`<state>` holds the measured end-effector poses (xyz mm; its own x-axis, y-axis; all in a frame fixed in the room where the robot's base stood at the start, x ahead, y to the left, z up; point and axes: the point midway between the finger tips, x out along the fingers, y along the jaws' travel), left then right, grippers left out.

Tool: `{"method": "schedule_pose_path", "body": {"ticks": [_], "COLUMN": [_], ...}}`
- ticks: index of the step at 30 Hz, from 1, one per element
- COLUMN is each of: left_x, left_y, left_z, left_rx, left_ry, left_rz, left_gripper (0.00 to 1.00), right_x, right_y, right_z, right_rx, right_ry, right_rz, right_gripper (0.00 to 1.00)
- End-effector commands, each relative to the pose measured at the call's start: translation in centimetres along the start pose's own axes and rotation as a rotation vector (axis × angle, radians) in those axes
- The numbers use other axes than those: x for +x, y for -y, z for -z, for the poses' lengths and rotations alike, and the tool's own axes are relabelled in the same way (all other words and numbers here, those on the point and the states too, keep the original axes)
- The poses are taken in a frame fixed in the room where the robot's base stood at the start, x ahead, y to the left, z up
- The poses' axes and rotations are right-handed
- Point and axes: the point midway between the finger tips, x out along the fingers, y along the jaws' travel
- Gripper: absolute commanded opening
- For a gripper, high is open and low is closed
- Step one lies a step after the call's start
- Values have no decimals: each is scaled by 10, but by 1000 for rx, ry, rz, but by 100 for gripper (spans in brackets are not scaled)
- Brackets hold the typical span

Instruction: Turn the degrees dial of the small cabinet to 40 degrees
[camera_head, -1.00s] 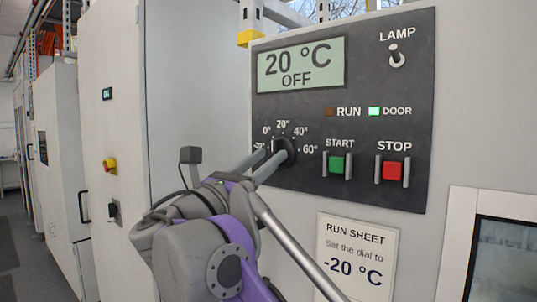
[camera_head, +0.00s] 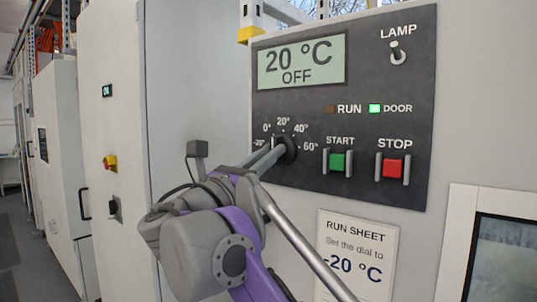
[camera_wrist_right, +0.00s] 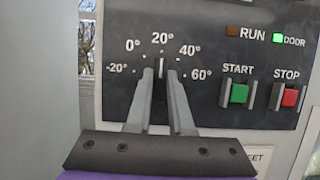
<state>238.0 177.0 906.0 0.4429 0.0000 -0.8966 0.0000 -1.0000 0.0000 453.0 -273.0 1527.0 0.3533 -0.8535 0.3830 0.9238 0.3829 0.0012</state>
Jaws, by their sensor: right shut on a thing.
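The degrees dial (camera_head: 290,148) is a dark round knob on the black control panel, with marks from -20° to 60° around it. In the right wrist view, its pale pointer line (camera_wrist_right: 161,68) stands upright, towards the 20° mark. My right gripper (camera_head: 275,150) is shut on the dial, its two grey fingers on either side of the knob; it also shows in the right wrist view (camera_wrist_right: 162,75). The fingers hide part of the dial. The display (camera_head: 301,64) reads 20 °C OFF. My left gripper is out of view.
The green START button (camera_head: 337,161) and red STOP button (camera_head: 392,167) sit right of the dial between guards. The lamp switch (camera_head: 397,53) is above. The DOOR light (camera_head: 375,108) is lit green. A run sheet (camera_head: 357,250) below reads -20 °C.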

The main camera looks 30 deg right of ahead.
Motion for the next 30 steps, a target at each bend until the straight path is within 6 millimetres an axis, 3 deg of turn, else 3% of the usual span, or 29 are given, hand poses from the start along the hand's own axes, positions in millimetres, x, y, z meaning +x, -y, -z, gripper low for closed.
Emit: {"method": "schedule_pose_path", "body": {"ticks": [11,30], "left_x": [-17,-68], "left_y": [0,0], "left_z": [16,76], "left_rx": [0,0], "left_ry": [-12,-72], "left_rz": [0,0], "left_gripper": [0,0], "right_x": [1,2], "right_y": [-1,-3], "right_z": [-4,-5], "right_rx": [120,551], "right_ry": [0,1], "right_rz": [52,228], "right_gripper": [0,0]}}
